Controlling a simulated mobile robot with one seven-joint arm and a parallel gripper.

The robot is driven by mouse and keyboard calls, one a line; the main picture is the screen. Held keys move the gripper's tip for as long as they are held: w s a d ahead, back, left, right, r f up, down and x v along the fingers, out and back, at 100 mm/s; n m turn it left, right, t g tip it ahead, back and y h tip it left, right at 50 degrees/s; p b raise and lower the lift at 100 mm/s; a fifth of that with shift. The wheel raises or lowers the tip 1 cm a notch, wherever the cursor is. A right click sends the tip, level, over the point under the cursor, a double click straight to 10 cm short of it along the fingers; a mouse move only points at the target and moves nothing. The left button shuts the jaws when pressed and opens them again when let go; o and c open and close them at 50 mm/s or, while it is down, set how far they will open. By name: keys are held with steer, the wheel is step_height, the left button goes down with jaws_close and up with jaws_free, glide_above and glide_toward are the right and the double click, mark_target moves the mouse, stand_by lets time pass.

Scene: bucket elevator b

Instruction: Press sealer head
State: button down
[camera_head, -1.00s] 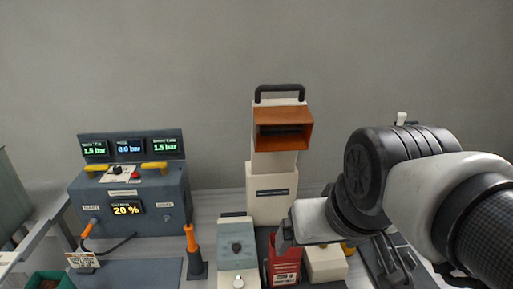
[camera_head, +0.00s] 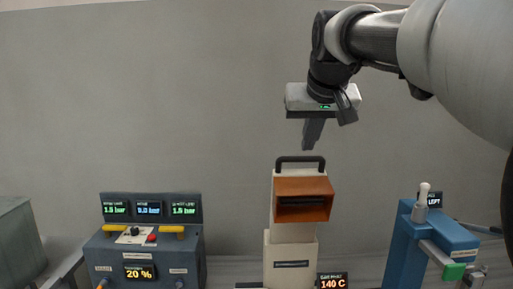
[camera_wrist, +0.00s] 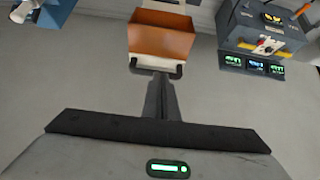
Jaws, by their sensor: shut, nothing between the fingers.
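My gripper (camera_head: 313,143) is shut and empty, its fingers pointing down. In the head view its tips appear just above the black handle (camera_head: 300,159) of an orange box-shaped head (camera_head: 302,186) on a cream column (camera_head: 290,258). In the wrist view the shut fingers (camera_wrist: 168,85) point towards the same handle (camera_wrist: 154,67) and orange head (camera_wrist: 160,38). No contact shows, and the depth of the gap is unclear. A blue machine (camera_head: 403,245) with a white knob (camera_head: 422,194) stands to the right. I cannot tell from any readable label which part is the sealer head.
A display reading 140 C (camera_head: 332,281) sits low beside the cream column. A grey-blue control box (camera_head: 150,255) with pressure screens and yellow handles stands to the left. The wall (camera_head: 150,80) is behind. The air left of my gripper is clear.

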steer(key=w+r, duration=0.4)
steer(key=w, duration=0.3)
steer(key=shift+w+t, duration=0.15)
steer(key=shift+t, duration=0.25)
steer(key=shift+a+f, duration=0.1)
steer(key=w+f, duration=0.1)
steer(key=f, duration=0.1)
steer(key=w+f, duration=0.1)
steer(key=f, duration=0.2)
steer(key=w+f, duration=0.2)
steer(key=f, duration=0.1)
steer(key=shift+f, duration=0.1)
steer(key=shift+s+f, duration=0.25)
steer(key=shift+f, duration=0.05)
steer(key=shift+f, duration=0.1)
